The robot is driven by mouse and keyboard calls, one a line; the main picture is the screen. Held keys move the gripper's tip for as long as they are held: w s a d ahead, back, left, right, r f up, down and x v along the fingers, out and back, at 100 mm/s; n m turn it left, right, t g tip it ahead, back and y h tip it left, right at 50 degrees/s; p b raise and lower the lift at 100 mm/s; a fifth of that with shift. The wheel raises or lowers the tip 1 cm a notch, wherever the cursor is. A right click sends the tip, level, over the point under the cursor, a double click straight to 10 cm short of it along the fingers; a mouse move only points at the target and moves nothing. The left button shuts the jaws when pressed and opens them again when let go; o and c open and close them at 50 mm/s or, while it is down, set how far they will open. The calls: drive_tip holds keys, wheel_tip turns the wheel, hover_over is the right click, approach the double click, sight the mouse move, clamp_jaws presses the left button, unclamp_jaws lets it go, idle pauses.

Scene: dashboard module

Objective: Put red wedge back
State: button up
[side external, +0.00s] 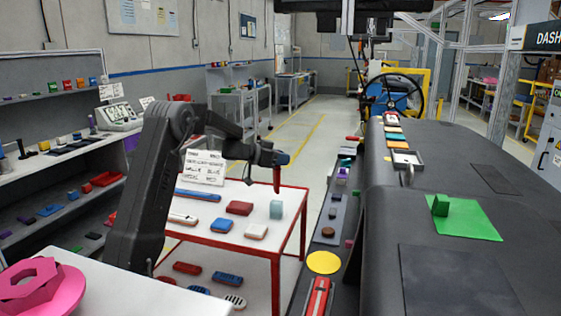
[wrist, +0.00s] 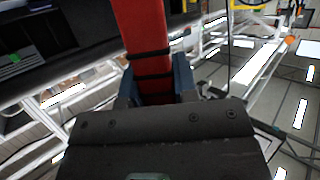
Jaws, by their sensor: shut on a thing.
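My gripper (side external: 275,160) is shut on a long narrow red piece, which I take to be the red wedge (side external: 277,181). It hangs down from the fingers, above and behind the red-framed table's right end in the side external view. In the wrist view, the red wedge (wrist: 141,28) runs upward from between the blue-grey fingers (wrist: 153,88), with dark bands across it. Its far end is cut off by the top of that view.
The table (side external: 257,232) carries a red block (side external: 239,208), a pale teal cube (side external: 276,209) and several other pieces. The dark dashboard (side external: 455,195) stands to the right with a green sheet (side external: 470,222) and a grey square tray (side external: 408,158). A yellow disc (side external: 323,262) lies near its front edge.

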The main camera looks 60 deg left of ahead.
drive_tip(key=shift+f, duration=0.5)
drive_tip(key=shift+f, duration=0.55)
drive_tip(key=o, duration=0.9)
drive_tip(key=shift+o, duration=0.2)
drive_tip(key=shift+r, duration=0.15)
